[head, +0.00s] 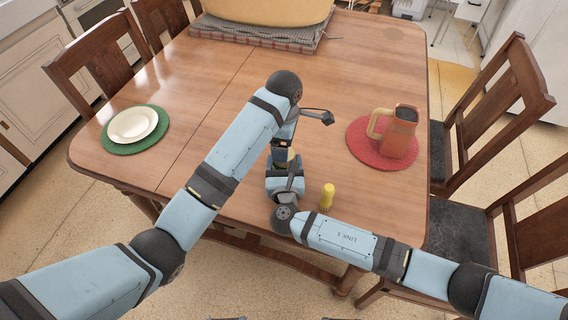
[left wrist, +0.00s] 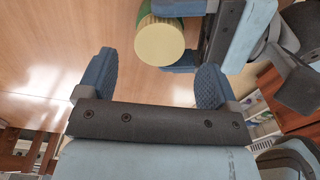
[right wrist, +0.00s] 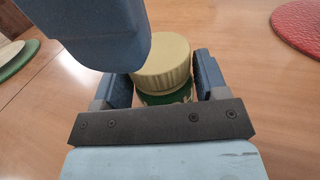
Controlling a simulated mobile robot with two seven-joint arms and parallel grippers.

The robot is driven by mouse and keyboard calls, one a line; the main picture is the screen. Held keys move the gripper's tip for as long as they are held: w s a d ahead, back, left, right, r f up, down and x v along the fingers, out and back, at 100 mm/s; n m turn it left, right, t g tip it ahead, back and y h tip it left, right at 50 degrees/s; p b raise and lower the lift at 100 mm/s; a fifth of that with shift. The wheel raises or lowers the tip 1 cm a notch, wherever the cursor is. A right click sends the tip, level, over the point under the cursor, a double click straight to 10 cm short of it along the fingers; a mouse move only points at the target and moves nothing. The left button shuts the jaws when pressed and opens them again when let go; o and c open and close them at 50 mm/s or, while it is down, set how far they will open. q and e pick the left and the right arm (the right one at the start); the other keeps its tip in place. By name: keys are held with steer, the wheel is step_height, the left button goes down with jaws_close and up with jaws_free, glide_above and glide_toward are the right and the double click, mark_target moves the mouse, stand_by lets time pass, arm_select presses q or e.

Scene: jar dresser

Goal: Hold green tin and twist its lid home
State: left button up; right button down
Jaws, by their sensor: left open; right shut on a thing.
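The green tin (right wrist: 165,98) stands between the fingers of my right gripper (right wrist: 157,72), which is shut on its body. The cream ribbed lid (right wrist: 163,62) sits on top of the tin; I cannot tell how tightly it is seated. In the left wrist view the lid (left wrist: 160,45) shows from above, with some green of the tin (left wrist: 147,10) behind it. My left gripper (left wrist: 155,66) is open and empty, with the lid just beyond its fingertips. In the head view my arms hide most of the tin and both grippers.
A yellow shaker-like object (head: 327,196) stands close to my right arm. A terracotta jug (head: 399,132) stands on a red mat (head: 368,156) to the right. A plate (head: 133,124) lies on a green mat (head: 150,145) at left.

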arm_select(q)
steer(key=shift+o, duration=0.2)
steer(key=shift+o, duration=1.2)
steer(key=shift+r, duration=0.2)
step_height(320, 180, up, 12)
steer(key=shift+f, duration=0.1)
arm_select(e)
steer(key=shift+c, duration=0.4)
jaws_free()
